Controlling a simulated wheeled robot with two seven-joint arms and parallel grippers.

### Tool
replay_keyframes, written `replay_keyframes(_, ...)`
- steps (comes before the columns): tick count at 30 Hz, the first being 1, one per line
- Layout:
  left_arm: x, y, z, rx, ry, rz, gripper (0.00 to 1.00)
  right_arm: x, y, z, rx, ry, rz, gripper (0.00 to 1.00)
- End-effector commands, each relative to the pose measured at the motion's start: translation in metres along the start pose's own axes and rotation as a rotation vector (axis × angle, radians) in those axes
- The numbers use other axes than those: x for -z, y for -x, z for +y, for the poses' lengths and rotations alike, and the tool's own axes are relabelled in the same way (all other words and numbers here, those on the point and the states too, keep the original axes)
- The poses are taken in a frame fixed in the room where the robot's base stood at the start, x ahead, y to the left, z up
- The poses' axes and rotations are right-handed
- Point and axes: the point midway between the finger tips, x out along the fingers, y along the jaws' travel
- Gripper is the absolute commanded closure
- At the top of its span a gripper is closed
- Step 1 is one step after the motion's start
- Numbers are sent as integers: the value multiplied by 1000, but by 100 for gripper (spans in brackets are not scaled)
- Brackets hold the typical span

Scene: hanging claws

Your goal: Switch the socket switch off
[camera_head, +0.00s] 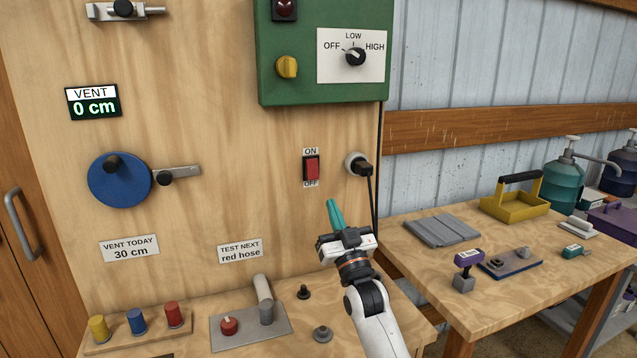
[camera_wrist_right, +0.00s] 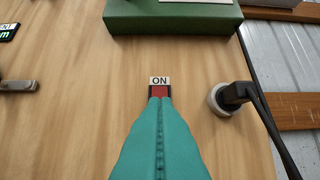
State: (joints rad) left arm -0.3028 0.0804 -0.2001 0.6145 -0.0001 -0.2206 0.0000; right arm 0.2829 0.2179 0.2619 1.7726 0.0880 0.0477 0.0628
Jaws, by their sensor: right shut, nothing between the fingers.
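The socket switch (camera_head: 312,168) is a red rocker in a dark frame on the wooden panel, with an ON label above it and an OFF label below. In the right wrist view the red rocker (camera_wrist_right: 159,91) shows just under the ON label, and its lower part is hidden behind my fingers. My right gripper (camera_head: 334,209) has teal fingers, is shut and holds nothing. In the head view its tips are below and right of the switch. I cannot tell whether they touch it. My left gripper is not in view.
A socket with a black plug (camera_head: 359,165) and hanging cable is right of the switch. A green control box (camera_head: 322,85) is above. A small ledge below holds coloured pegs (camera_head: 137,321). A workbench (camera_head: 400,237) with tools stands at right.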

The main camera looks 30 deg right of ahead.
Motion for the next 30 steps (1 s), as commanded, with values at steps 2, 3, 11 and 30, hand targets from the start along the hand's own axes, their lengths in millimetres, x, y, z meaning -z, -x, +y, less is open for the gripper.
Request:
replay_keyframes(2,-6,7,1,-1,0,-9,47,-4,-22,0,1,1,-2,100)
replay_keyframes(3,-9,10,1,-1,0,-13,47,-4,-30,0,1,0,-2,100)
replay_keyframes(11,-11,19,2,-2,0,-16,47,8,-76,0,1,0,3,100)
replay_keyframes(30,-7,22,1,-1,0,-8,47,28,-93,0,0,0,1,100)
